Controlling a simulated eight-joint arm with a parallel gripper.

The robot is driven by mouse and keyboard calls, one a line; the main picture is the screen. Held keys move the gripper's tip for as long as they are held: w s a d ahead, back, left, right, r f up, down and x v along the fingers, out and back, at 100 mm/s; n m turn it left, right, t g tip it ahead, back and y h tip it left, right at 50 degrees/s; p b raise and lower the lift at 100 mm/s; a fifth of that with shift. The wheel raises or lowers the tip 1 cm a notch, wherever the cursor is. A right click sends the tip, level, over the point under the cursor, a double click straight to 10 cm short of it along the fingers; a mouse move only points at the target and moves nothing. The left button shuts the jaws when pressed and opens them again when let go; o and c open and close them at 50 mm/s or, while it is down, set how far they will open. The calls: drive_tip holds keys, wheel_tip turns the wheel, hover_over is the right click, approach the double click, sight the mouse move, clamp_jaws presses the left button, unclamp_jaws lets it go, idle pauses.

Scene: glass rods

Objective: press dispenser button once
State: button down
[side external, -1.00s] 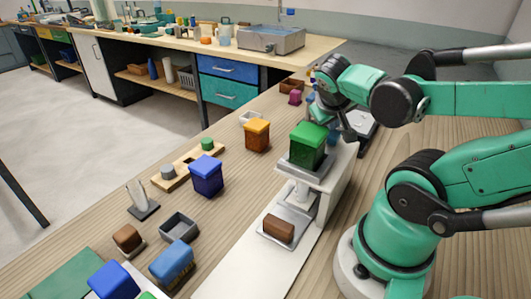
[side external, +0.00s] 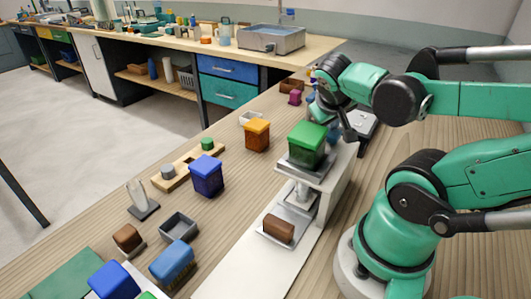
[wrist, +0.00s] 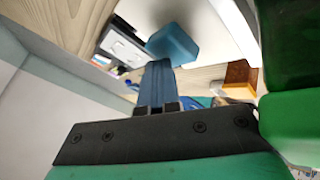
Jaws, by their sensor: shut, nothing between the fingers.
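The dispenser (side external: 338,188) is a white stand with a metal platform that holds a green-lidded box (side external: 308,138). A brown block (side external: 278,229) lies on the metal plate (side external: 263,238) at its foot. My gripper (side external: 349,134) is shut and empty, pointing down just right of the green box by the top of the stand. In the wrist view my shut fingers (wrist: 158,70) point at a blue block-like part (wrist: 173,42) close to their tips. I cannot tell if they touch it or whether it is the button. No button shows clearly in the side view.
An orange box (side external: 256,135), a blue box (side external: 207,175) and a wooden holder (side external: 187,172) stand left of the dispenser. A grey tray (side external: 179,227) and a blue brush (side external: 172,262) are nearer. A dark-and-grey device (side external: 366,122) stands behind my gripper.

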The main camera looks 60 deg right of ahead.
sight(331, 135)
drive_tip(key=shift+s+a+r, duration=0.2)
drive_tip(key=shift+a, duration=0.2)
drive_tip(key=shift+r, duration=0.15)
drive_tip(key=shift+d+r, duration=0.1)
drive_tip(key=shift+r, duration=2.4)
drive_tip(key=w+a+f+n+t+y, duration=0.2)
drive_tip(key=w+a+n+t+y, duration=0.1)
drive_tip(key=w+a, duration=0.2)
drive_tip(key=w+a+f+n+t+y, duration=0.2)
drive_tip(key=w+a+f+n+y, duration=0.1)
drive_tip(key=a, duration=0.7)
drive_tip(key=shift+w+a+n+t+y, duration=0.15)
drive_tip(key=shift+w+n+t+y, duration=0.3)
drive_tip(key=shift+w+y, duration=0.35)
